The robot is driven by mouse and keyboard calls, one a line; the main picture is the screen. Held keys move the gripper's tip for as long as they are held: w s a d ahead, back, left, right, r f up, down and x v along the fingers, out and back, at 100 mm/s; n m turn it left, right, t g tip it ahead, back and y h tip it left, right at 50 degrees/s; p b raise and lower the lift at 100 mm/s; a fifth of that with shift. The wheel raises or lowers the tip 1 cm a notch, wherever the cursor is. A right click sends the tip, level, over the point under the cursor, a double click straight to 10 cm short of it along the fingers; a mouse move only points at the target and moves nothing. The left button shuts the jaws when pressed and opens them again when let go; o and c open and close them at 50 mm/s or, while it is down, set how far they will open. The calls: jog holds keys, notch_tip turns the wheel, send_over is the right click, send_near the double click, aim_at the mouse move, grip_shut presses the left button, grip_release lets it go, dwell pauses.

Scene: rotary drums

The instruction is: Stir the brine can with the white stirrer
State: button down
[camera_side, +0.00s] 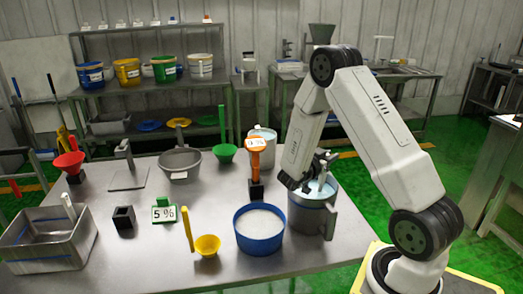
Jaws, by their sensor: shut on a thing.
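The grey can (303,218), with a handle on its right side, stands on the steel table near its right edge. I take it for the brine can; pale liquid shows at its rim. The white stirrer (322,178) stands roughly upright in the can's mouth, its lower end hidden inside. My gripper (318,174) is just above the can's mouth and shut on the stirrer's upper part. The arm hides part of the grip.
A blue tub (259,246) of white material stands just left of the can. An orange-handled tool in a black stand (256,190) and a white bucket (262,159) are behind. A yellow scoop (207,245), a 5 % sign (164,213) and a steel basin (50,254) lie farther left.

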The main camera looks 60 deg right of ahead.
jog(key=shift+r, duration=0.15)
notch_tip(320, 180, up, 17)
jog(key=shift+r, duration=0.15)
dwell(1.4)
jog(key=shift+w, duration=0.15)
